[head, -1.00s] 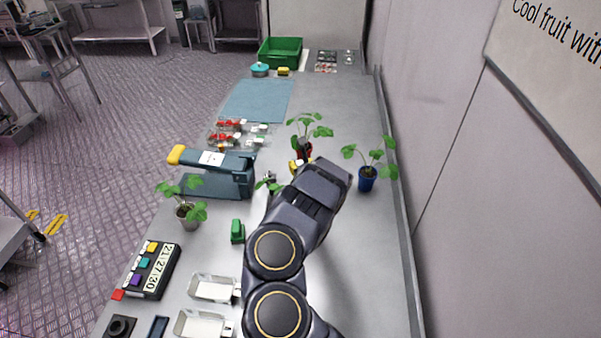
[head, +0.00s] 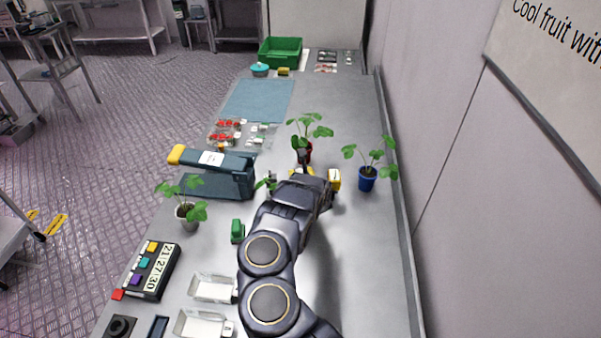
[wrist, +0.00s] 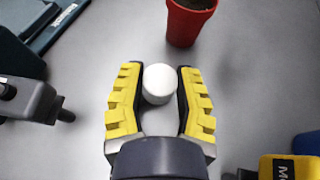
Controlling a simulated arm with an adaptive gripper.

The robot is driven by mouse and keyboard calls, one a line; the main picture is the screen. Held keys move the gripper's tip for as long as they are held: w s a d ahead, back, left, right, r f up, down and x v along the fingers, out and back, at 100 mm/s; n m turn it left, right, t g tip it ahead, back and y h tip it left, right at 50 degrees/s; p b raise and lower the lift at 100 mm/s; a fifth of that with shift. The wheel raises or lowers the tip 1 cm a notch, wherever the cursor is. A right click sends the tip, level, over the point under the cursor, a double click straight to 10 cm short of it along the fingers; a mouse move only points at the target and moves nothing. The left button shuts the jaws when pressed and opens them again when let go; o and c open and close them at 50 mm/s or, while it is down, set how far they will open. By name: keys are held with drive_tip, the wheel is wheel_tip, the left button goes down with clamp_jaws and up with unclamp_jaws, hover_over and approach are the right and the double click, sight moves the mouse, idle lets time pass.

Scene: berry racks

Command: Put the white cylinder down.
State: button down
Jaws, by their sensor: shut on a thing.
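The white cylinder (wrist: 158,83) stands upright between the two yellow-padded fingers of my gripper (wrist: 158,72) in the wrist view. My gripper is shut on it. I cannot tell whether its base touches the table. In the head view my arm hides the cylinder, and only a bit of yellow of my gripper (head: 308,171) shows past the wrist, just in front of the red plant pot.
A red pot (wrist: 190,22) stands just ahead of the fingers. A yellow-and-black item (wrist: 288,168) and a blue pot (head: 367,181) are to the right. A dark blue sealer-like device (head: 215,186) is to the left. Bare table lies around the cylinder.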

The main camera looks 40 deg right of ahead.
drive_tip(key=c, duration=0.8)
unclamp_jaws()
drive_tip(key=shift+f, duration=0.1)
drive_tip(key=shift+s+a+r, duration=0.1)
drive_tip(key=shift+s+r, duration=0.3)
drive_tip(key=shift+r, duration=0.1)
drive_tip(key=v, duration=0.3)
drive_tip(key=shift+s+a+f, duration=0.1)
drive_tip(key=shift+s+f, duration=0.05)
drive_tip(key=shift+s, duration=0.2)
drive_tip(key=shift+s+a+r, duration=0.15)
drive_tip(key=shift+s+r, duration=0.1)
drive_tip(key=shift+s, duration=0.05)
drive_tip(key=shift+v, duration=3.3)
